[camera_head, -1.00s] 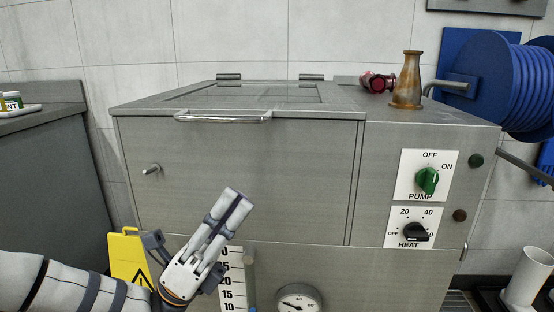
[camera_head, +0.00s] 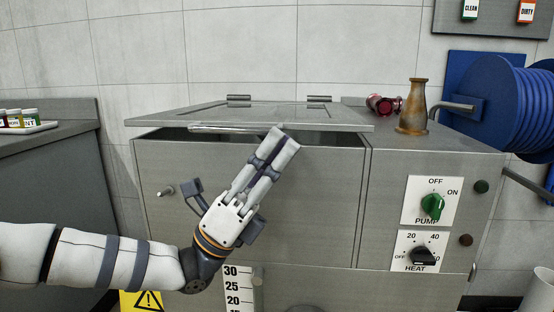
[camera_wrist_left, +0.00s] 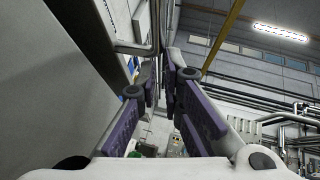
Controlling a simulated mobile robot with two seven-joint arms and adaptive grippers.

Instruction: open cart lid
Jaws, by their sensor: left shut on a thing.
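The steel cart lid (camera_head: 335,122) is tilted slightly up at its front edge in the head view, with a dark gap beneath it and its hinges at the back. Its bar handle (camera_head: 222,128) runs along the front edge, the right part hidden behind my fingers. My left gripper (camera_head: 284,140) is shut on the handle, fingers pointing up and right across the lid's front edge. The left wrist view shows the fingertips (camera_wrist_left: 168,62) close together, with the handle bar (camera_wrist_left: 133,48) beside them. My right gripper is not in view.
The pump knob (camera_head: 432,207) and heat knob (camera_head: 423,257) are on the front. A blue hose reel (camera_head: 500,95) is at the right.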

